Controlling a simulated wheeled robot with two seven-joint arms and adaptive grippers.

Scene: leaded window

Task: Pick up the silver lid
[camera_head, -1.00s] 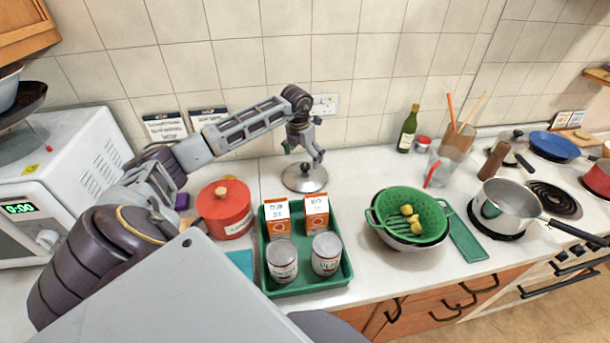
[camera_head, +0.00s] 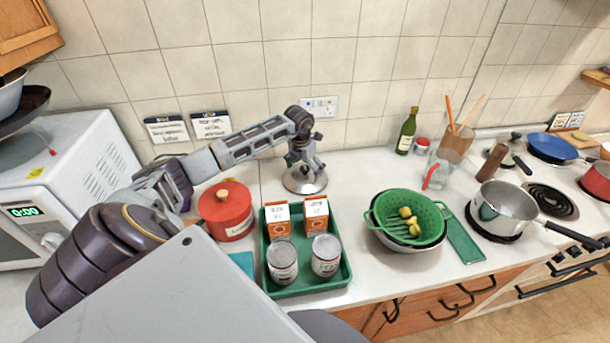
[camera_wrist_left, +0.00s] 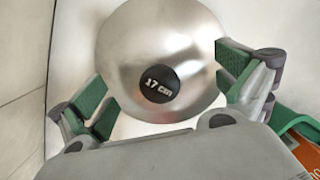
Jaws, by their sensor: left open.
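The silver lid (camera_head: 304,181) lies on the white counter near the tiled wall, behind the green tray. In the left wrist view it is a round shiny lid (camera_wrist_left: 195,60) with a black knob (camera_wrist_left: 160,84) marked "17 cm". My left gripper (camera_head: 305,168) points down at the lid and hides part of it, including the knob in the head view. In the left wrist view my left gripper (camera_wrist_left: 163,90) is open, with a green-padded finger on either side of the knob. The fingers do not grip it. My right gripper is not in view.
A green tray (camera_head: 309,292) with two cartons and two cans stands in front of the lid. A red pot (camera_head: 226,211) is to its left. A green colander (camera_head: 382,206) sits in a bowl to the right. The counter between lid and colander is clear.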

